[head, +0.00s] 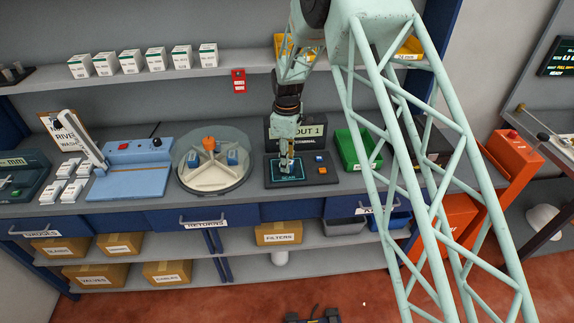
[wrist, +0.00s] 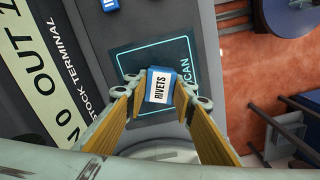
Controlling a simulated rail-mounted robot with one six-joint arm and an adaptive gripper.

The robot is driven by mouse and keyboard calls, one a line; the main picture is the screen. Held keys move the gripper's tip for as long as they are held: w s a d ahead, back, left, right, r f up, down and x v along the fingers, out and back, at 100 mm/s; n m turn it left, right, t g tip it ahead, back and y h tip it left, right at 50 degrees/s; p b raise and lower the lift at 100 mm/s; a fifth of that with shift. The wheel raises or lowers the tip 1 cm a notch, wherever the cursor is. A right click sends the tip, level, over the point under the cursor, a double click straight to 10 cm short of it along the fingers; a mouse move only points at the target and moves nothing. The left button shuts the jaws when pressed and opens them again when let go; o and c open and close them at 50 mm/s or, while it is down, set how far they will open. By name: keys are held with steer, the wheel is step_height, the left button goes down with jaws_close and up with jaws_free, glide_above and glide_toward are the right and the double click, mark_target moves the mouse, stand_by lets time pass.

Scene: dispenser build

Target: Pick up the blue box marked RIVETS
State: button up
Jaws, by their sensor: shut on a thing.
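The blue box marked RIVETS (wrist: 160,88) is between the fingertips of my gripper (wrist: 160,92) in the wrist view, its white label facing the camera. My gripper is shut on it. The box is over the dark scan pad (wrist: 127,62) of the stock terminal. I cannot tell whether it touches the pad. In the head view my gripper (head: 285,165) points down at the terminal's scan pad (head: 302,177); the box itself is not clear there.
Left of the terminal stands a round turntable (head: 215,184) with an orange hub and blue boxes in its compartments. A green bin (head: 350,150) stands to the right.

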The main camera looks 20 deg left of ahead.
steer(key=shift+r, duration=0.1)
steer(key=shift+r, duration=1.8)
steer(key=s+d, duration=0.4)
steer(key=s, duration=0.3)
steer(key=s+d+r+b, duration=0.1)
steer(key=s+d, duration=0.3)
steer(key=s, duration=0.2)
steer(key=shift+s+d+b, duration=0.2)
steer(key=shift+s+b, duration=0.1)
steer(key=shift+s, duration=0.05)
steer(key=shift+r, duration=0.15)
steer(key=shift+w, duration=0.1)
